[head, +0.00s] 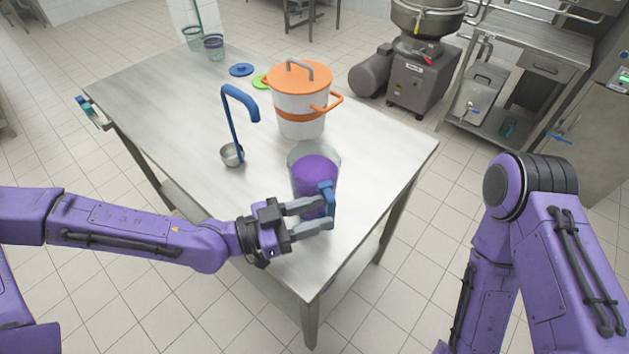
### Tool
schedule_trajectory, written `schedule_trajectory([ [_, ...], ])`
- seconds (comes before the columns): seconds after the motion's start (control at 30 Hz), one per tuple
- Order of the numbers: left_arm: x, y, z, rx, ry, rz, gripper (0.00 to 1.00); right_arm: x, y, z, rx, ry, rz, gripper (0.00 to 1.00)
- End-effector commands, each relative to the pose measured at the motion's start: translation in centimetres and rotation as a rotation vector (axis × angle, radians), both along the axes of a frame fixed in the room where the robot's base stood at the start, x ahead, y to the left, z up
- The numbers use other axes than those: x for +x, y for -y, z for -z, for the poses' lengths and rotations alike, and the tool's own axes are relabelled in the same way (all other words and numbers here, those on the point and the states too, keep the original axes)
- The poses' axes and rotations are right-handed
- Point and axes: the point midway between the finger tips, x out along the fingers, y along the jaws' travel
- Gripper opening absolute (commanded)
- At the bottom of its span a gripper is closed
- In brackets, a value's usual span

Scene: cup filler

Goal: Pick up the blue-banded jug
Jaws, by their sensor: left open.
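A clear jug (302,178) with purple contents stands upright near the front right part of the metal table. Its blue handle (326,188) faces me; I cannot make out a separate band. My left gripper (328,212) reaches in from the left, low in front of the jug. Its two grey fingers are open and apart, close to the lower end of the handle. I cannot tell whether they touch it. The fingers hide part of the jug's lower side. My right arm shows at the right, but its gripper is out of view.
A white pot (300,115) with an orange lid stands behind the jug. A ladle (232,155) with a tall blue handle is to the left. Blue (241,70) and green lids and two cups (214,47) lie farther back. The table's left part (160,110) is clear.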

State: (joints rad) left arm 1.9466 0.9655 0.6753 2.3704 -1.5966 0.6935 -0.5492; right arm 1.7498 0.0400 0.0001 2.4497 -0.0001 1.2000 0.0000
Motion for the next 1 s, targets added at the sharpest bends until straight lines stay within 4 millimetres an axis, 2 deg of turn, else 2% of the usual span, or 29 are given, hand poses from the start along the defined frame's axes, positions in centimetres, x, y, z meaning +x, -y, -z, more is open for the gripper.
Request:
schedule_trajectory([
  [0.03,0.3,0.9,-0.3,0.001,-0.005,0.005,0.41,0.0,0.0,-1.0,0.0,0.0,0.0,0.43],
  [0.2,1.3,3.1,-0.1,0.001,0.0,0.005,0.41,0.0,0.0,-1.6,0.0,0.0,0.0,0.43],
  [0.43,1.5,3.2,0.0,0.0,0.001,0.003,0.41,0.0,0.0,-1.4,0.0,0.0,0.0,0.43],
  [0.5,1.5,3.2,0.0,0.0,0.001,0.003,0.18,0.0,0.0,-1.4,0.0,0.0,0.0,0.43],
  [0.57,1.5,3.2,0.0,0.0,0.001,0.004,0.0,0.0,0.0,-1.4,0.0,0.0,0.0,0.43],
  [1.0,1.5,3.2,0.0,0.0,0.001,0.004,0.0,0.0,0.0,-1.4,0.0,0.0,0.0,0.43],
])
